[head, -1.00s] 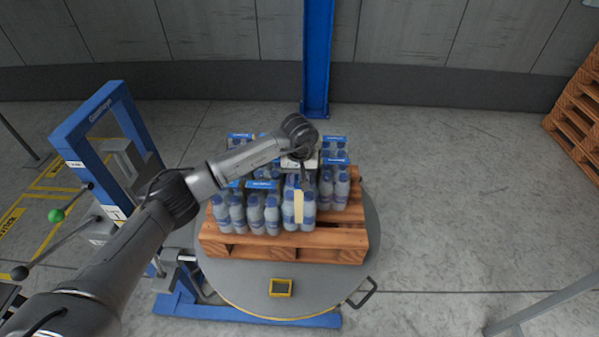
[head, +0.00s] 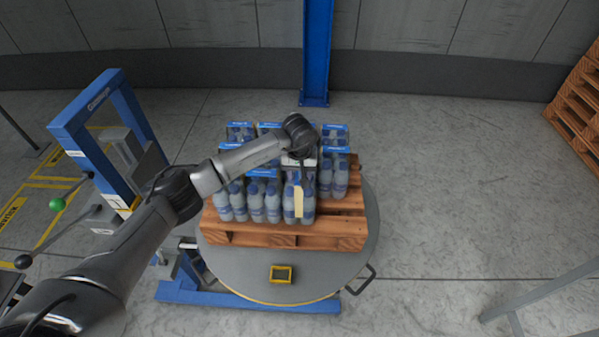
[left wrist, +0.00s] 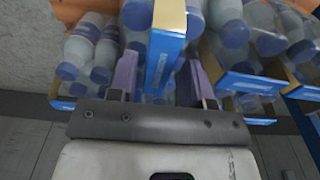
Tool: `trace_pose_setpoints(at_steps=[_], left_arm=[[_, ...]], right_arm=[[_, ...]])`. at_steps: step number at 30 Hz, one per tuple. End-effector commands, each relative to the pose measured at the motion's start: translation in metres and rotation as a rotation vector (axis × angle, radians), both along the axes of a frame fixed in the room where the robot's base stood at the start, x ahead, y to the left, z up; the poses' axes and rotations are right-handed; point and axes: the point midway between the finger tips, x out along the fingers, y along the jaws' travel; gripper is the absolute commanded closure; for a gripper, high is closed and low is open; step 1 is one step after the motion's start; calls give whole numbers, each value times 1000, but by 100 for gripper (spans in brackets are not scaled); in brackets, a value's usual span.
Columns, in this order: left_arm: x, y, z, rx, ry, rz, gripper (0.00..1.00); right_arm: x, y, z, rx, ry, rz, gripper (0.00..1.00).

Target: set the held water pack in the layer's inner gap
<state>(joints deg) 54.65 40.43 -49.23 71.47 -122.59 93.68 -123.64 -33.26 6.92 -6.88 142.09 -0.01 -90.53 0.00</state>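My left gripper (head: 301,166) points down over the pallet's front row. In the head view the held water pack (head: 291,203) shows clear bottles with blue caps and a cream panel facing me. It is upright beside the front-row packs (head: 249,203) on its left, its base about level with theirs. Whether it touches the boards or its neighbours is unclear. The arm and gripper hide the gap behind it. My right gripper is not in view.
The wooden pallet (head: 270,233) rests on a round grey turntable (head: 235,268). More packs stand behind, one at the right (head: 340,180). The pallet's front right corner is bare. A blue frame (head: 75,135) stands at left, a blue post (head: 316,50) behind.

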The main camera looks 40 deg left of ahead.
Motion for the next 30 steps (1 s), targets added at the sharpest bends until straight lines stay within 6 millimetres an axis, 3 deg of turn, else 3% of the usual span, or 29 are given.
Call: trace_pose_setpoints(at_steps=[3, 14, 30], left_arm=[[0, 0, 0, 0, 0, 0, 45], [0, 0, 9, 1, -2, 0, 45], [-4, -3, 101, 1, -3, 0, 45]], right_arm=[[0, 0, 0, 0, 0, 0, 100], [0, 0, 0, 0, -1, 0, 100], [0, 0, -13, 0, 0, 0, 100]])
